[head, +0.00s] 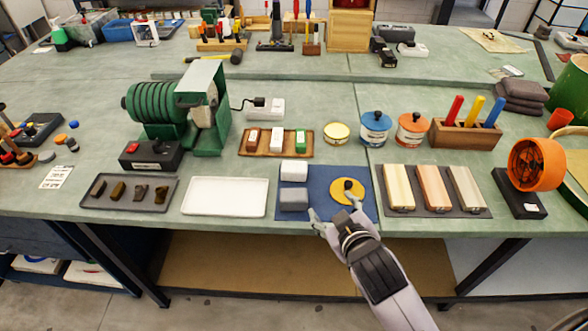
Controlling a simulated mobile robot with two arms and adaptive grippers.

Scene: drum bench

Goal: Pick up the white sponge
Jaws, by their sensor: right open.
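The white sponge (294,171) is a small pale block at the back left of a blue mat (325,178) on the bench. A grey block (293,199) lies just in front of it on the same mat. My left gripper is not in view.
An empty white tray (225,210) is left of the mat. Three wooden blocks on a dark board (436,211) are to the right. Behind the mat are a wooden tray (258,151) of small brushes or blocks and several tins. A green drum machine (158,104) stands back left.

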